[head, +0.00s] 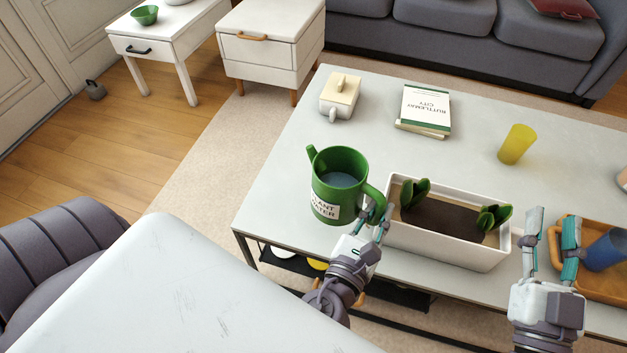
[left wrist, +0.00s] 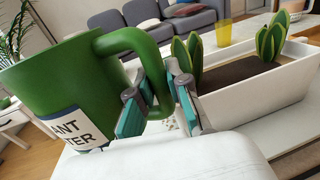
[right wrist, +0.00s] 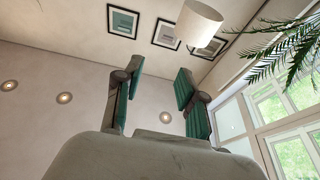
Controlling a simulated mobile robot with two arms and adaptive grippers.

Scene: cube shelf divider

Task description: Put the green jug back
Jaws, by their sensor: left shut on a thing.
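The green jug (head: 338,187) has a white label with partly readable "PLANT WATER" lettering and holds bluish water. It is upright at the near left part of the coffee table; I cannot tell whether its base touches the top. My left gripper (head: 374,222) is shut on the jug's handle, on its right side. In the left wrist view the jug (left wrist: 65,85) fills the left, its handle between the finger pads (left wrist: 157,105). My right gripper (head: 549,243) is open and empty, above the table's near edge at the right. It points up at the wall in the right wrist view (right wrist: 158,90).
A white planter (head: 440,246) with green plants stands just right of the jug. An orange tray (head: 597,286) with a blue cup (head: 606,250) is further right. Table space left of the jug is clear.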

